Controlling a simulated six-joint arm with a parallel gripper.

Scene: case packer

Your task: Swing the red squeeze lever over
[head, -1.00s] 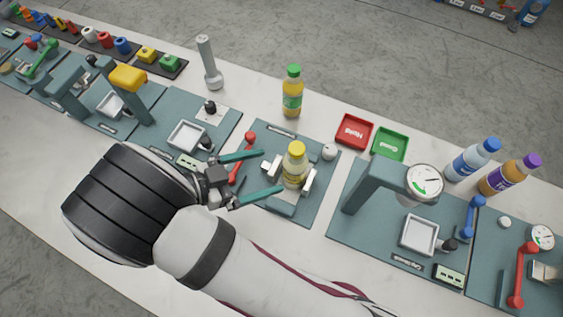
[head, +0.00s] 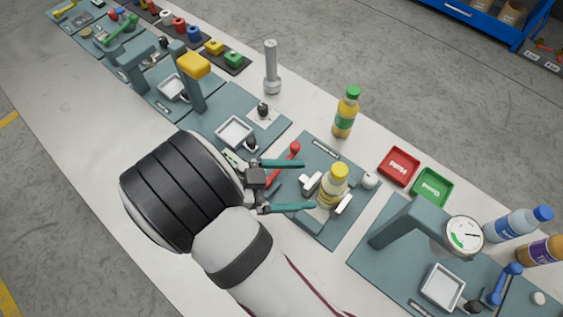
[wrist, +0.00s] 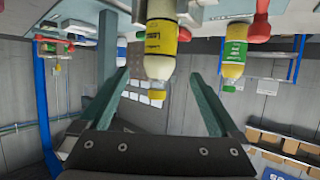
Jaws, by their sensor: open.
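The red squeeze lever (head: 283,163), a bar with a ball knob, stands at the left side of a teal fixture plate (head: 338,232) in the head view. A yellow-capped bottle (head: 328,192) stands upright between white clamp blocks (head: 311,184) on that plate. My gripper (head: 308,186) is open and empty. One finger crosses over the lever in the picture; I cannot tell whether they touch. The other finger lies nearer the camera, left of the bottle. In the wrist view the bottle (wrist: 160,45) hangs upside down between the open fingers (wrist: 158,80), and a red knob (wrist: 259,25) shows at upper right.
A green-capped bottle (head: 345,115) stands behind the plate. A white ball (head: 370,180), a red tray (head: 398,168) and a green tray (head: 432,186) are to the right. A gauge stand (head: 400,225) rises at lower right. Another teal station (head: 215,118) lies to the left.

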